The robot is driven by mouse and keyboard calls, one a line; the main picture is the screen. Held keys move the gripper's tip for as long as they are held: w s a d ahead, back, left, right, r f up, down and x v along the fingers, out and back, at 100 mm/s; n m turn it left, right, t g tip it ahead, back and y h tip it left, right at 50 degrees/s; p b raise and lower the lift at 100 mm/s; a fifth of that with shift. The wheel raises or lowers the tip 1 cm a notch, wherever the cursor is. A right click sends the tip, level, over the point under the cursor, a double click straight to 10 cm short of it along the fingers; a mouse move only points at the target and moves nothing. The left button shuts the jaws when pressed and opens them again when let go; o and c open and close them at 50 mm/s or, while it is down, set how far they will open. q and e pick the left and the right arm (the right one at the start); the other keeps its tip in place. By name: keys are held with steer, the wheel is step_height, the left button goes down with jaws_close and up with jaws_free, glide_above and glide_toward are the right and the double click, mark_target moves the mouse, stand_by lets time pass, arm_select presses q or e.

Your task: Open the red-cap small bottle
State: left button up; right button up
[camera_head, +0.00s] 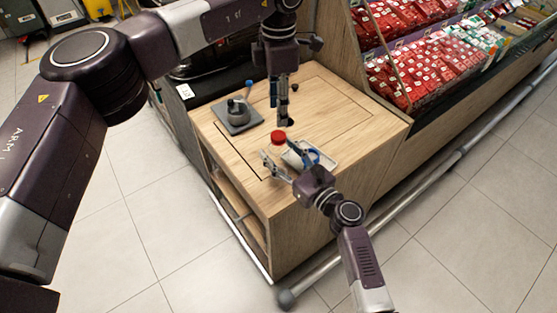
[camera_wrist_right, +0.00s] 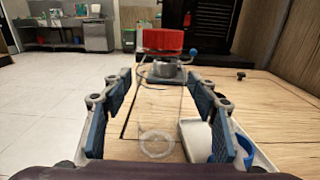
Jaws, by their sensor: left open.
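The small bottle with a red cap (camera_head: 278,137) stands upright near the front of the wooden counter top. In the right wrist view its red cap (camera_wrist_right: 163,40) sits on a clear, see-through body, with a round base ring low in the picture. My right gripper (camera_head: 277,167) is at the bottle's near side. In the wrist view its fingers (camera_wrist_right: 160,88) are spread to either side of the bottle, with gaps visible. My left gripper (camera_head: 284,119) points down, open and empty, above and just behind the cap; its fingertips look apart from it.
A white tray (camera_head: 325,158) with a blue ring (camera_head: 313,155) lies right of the bottle. A grey square device (camera_head: 237,117) with a blue-tipped lever stands at the back left. A small black knob (camera_head: 295,87) is behind. Shelves of red packages (camera_head: 430,70) border the right.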

mark_target(279, 135)
jaws_close()
arm_select(q)
steer(key=m, duration=1.7)
steer(key=shift+m, duration=0.3)
steer(key=m, duration=0.4)
steer(key=shift+f+m, duration=0.4)
steer(key=shift+f, duration=3.6)
